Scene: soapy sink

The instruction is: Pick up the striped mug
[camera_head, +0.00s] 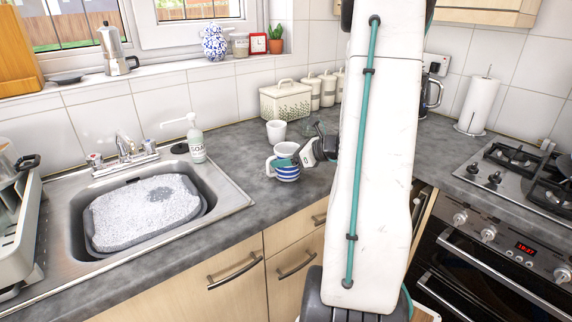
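The blue-and-white striped mug (287,174) stands upright on the grey worktop, right of the sink, with its handle pointing left. My gripper (294,160) reaches in from the right at the mug's rim, and its fingertips overlap the upper part of the mug in this view. I cannot tell whether the fingers touch the mug or are closed on it. My white arm covers the worktop to the right of the mug.
A plain white cup (276,131) stands just behind the mug. A soap bottle (196,145) stands by the sink (228,193), which holds foam. A patterned bread bin (286,100) and canisters (328,89) line the wall. The hob (500,190) is at right.

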